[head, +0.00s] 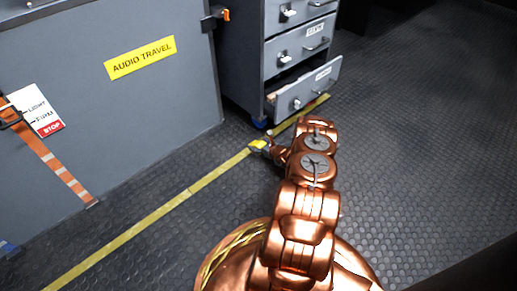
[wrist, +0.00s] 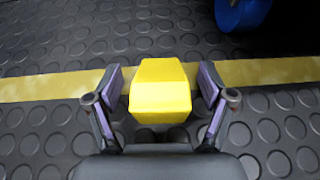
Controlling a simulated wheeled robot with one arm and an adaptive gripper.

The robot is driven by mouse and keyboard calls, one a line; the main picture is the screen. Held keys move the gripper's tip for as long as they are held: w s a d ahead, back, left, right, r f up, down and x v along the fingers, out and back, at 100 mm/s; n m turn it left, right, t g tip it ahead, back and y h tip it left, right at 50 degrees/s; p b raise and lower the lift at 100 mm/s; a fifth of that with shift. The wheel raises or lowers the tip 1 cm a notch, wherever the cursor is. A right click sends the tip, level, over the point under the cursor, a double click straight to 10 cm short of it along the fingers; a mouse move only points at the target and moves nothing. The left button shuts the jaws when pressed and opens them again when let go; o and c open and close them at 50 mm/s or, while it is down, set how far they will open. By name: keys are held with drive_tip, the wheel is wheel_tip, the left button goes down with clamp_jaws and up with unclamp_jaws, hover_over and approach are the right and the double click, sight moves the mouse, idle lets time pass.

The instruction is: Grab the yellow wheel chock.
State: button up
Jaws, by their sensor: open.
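The yellow wheel chock (wrist: 160,88) rests on the black studded floor, on or against a yellow floor line. In the wrist view it lies between the two fingers of my gripper (wrist: 160,98), which is open with a finger on each side and a small gap to the chock visible on both sides. In the head view the chock (head: 258,144) is a small yellow patch at the end of my arm. My gripper (head: 262,148) is partly hidden there by the arm.
A grey drawer cabinet (head: 285,50) stands just beyond, with its bottom drawer (head: 307,92) pulled out. A blue caster wheel (wrist: 240,12) is close at upper right in the wrist view. A large grey case (head: 110,95) stands left. The floor at right is clear.

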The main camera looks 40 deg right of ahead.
drive_tip(key=shift+c, duration=0.2)
drive_tip(key=c, duration=1.3)
drive_tip(key=shift+r, duration=0.1)
